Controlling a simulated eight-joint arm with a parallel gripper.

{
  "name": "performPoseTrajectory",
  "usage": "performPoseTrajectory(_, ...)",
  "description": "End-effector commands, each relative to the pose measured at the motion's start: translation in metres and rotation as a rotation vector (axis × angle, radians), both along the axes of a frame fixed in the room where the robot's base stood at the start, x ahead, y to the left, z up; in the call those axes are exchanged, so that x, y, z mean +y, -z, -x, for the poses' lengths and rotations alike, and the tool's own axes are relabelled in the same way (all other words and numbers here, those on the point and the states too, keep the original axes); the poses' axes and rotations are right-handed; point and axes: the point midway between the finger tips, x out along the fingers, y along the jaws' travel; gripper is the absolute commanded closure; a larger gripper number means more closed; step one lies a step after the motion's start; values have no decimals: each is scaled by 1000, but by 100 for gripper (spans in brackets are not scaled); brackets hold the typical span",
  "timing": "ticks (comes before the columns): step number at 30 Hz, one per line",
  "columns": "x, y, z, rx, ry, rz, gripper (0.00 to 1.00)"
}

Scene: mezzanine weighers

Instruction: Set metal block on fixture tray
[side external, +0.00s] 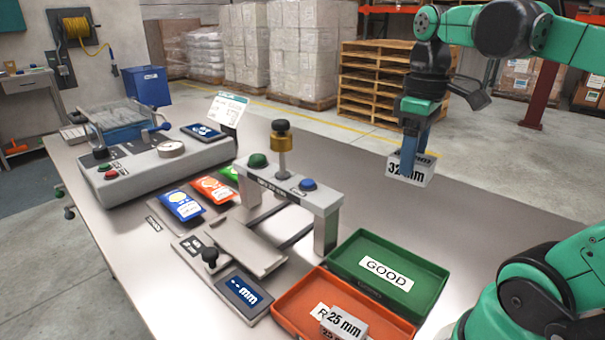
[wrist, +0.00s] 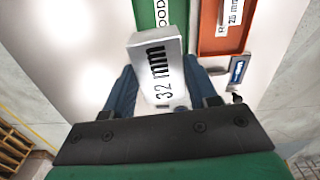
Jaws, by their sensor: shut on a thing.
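My gripper (side external: 409,158) is shut on the metal block (side external: 423,172), a pale grey box marked "32 mm". It holds the block in the air above the right part of the table, behind the green bin. In the wrist view the block (wrist: 158,62) sits between my two blue fingers, its label facing the camera. A light grey flat plate that looks like the fixture tray (side external: 236,246) lies at the front of the grey gauge frame (side external: 330,207) and is empty. It stands left of my gripper, well apart from it.
A green GOOD bin (side external: 432,284) is empty. An orange bin (side external: 292,303) beside it holds a block (side external: 344,322) marked "25 mm". A brass-topped plunger (side external: 281,145) rises over the gauge frame. Colored packets (side external: 181,206) and a weigher (side external: 150,172) stand left.

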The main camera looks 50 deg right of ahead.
Motion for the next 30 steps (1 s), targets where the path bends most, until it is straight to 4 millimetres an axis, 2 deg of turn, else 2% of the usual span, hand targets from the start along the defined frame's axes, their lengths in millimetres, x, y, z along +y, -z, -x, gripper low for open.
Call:
performPoseTrajectory(5, 2, -25, -32, -1, 3, 0, 100)
performPoseTrajectory(9, 9, -45, -73, -1, 14, 1, 100)
performPoseTrajectory(15, 32, -62, -131, -2, 33, 1, 100)
performPoseTrajectory(20, 59, -63, -173, -2, 46, 1, 100)
performPoseTrajectory(24, 89, -56, -201, -3, 59, 1, 100)
performPoseTrajectory(30, 126, -41, -224, -3, 75, 1, 100)
